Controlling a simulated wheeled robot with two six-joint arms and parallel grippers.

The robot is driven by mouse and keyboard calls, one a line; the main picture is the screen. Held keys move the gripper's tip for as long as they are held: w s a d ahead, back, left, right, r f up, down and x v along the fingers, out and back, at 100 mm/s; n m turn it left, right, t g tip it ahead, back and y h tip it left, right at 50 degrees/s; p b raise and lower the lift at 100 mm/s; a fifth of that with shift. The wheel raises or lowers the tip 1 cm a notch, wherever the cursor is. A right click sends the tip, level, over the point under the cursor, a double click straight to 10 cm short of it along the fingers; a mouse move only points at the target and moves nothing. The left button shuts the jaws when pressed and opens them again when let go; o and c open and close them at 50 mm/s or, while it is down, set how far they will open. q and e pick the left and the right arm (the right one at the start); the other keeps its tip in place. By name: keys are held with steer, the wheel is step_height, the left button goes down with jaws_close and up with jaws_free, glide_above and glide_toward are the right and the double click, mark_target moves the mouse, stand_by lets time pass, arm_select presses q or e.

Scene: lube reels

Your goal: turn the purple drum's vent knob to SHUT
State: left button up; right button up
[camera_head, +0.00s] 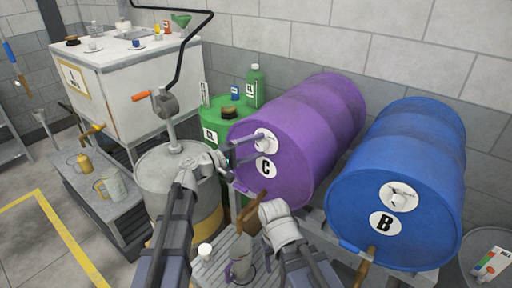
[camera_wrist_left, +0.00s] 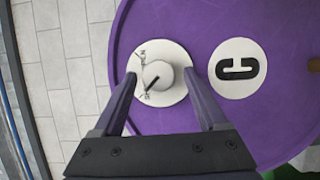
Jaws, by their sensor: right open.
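The purple drum (camera_head: 300,130), marked C, lies on its side with its round end facing me. Its vent knob (camera_head: 265,141) sits on a white dial above the letter label. In the left wrist view, the knob (camera_wrist_left: 158,76) has a black pointer line slanting to the lower left, towards the lower of two small labels, too small to read surely. My left gripper (camera_head: 246,150) is open, its fingers on either side of the knob with gaps visible. My right gripper (camera_head: 251,213) is below, near the drum's brown tap (camera_head: 263,197); its fingers are hard to make out.
A blue drum (camera_head: 400,170), marked B, lies to the right. A green drum (camera_head: 221,118) with bottles stands behind, and a grey drum (camera_head: 165,165) with a hand pump stands left. A grey jug (camera_head: 240,267) and white-capped item (camera_head: 205,251) are below.

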arm_select(q)
steer(key=v, duration=0.8)
steer(key=shift+d, duration=0.15)
